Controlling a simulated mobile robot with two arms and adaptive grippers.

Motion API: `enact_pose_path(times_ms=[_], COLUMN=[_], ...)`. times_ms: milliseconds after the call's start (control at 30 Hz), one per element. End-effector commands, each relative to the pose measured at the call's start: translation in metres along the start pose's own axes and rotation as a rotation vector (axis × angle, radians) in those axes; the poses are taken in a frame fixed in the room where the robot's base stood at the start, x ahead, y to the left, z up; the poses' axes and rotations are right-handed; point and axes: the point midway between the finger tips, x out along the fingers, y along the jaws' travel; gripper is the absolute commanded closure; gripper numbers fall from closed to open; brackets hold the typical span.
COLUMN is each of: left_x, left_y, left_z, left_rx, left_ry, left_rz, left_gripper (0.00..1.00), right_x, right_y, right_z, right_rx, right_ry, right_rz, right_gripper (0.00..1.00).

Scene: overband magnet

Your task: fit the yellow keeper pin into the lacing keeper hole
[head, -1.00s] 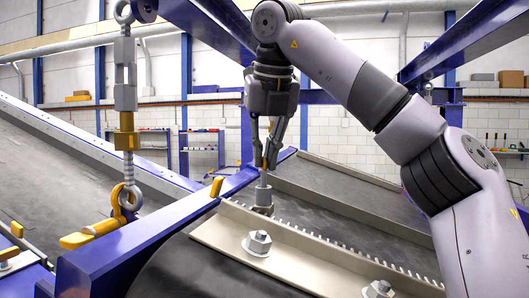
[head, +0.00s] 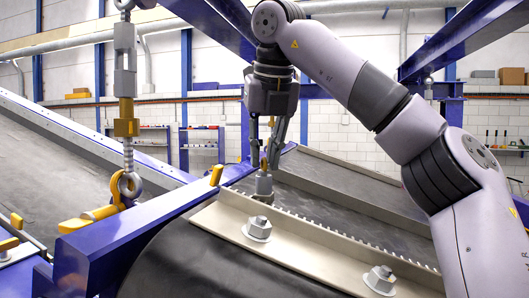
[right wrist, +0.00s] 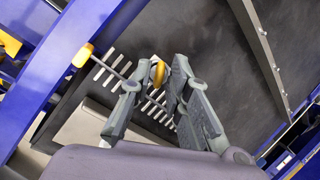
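The yellow keeper pin (head: 264,163) shows in the head view as a small yellow piece between the fingers of my right gripper (head: 265,160). In the right wrist view its rounded yellow head (right wrist: 157,73) lies between the fingertips, with a gap to the left finger, so the right gripper looks open around it. Just below, a grey metal piece (head: 263,186), apparently the lacing keeper, sits at the end of the toothed lacing. The keeper hole and the lower pin are hidden, so I cannot tell how deep the pin sits. My left gripper is not in view.
A pale clamp bar with bolts (head: 258,229) runs beside the lacing teeth. A blue beam (head: 130,235) and a yellow-tipped lever (head: 216,174) stand left of the gripper; the lever also shows in the wrist view (right wrist: 83,55). A chain with a yellow hook (head: 127,185) hangs left.

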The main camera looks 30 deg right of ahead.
Motion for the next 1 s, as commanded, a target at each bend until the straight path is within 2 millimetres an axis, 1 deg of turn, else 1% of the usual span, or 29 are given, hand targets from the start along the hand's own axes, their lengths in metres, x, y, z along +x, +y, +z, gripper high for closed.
enact_pose_path(times_ms=[33, 200, 467, 567, 667, 933, 1000], left_x=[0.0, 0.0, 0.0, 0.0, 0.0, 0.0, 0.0], left_y=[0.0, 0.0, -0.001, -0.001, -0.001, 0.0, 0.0], left_z=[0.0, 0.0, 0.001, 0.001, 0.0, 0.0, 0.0], left_rx=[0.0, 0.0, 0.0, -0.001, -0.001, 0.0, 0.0], left_ry=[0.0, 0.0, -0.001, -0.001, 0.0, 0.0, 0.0], left_rz=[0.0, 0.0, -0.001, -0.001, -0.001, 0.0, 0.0], left_gripper=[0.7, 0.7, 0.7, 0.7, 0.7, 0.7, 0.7], right_x=[0.0, 0.0, -0.001, -0.004, -0.015, -0.063, -0.07], right_y=[0.0, 0.0, 0.0, 0.0, 0.0, 0.0, 0.0], right_z=[0.0, 0.0, 0.0, 0.0, 0.0, 0.0, 0.0], right_rx=[0.0, 0.001, 0.001, 0.002, 0.0, 0.005, 0.003], right_ry=[0.0, 0.0, 0.0, -0.001, -0.002, -0.007, 0.0], right_rz=[0.0, 0.0, 0.0, -0.001, -0.001, -0.002, -0.004], right_gripper=[0.77, 0.67, 0.67, 0.67, 0.67, 0.67, 0.67])
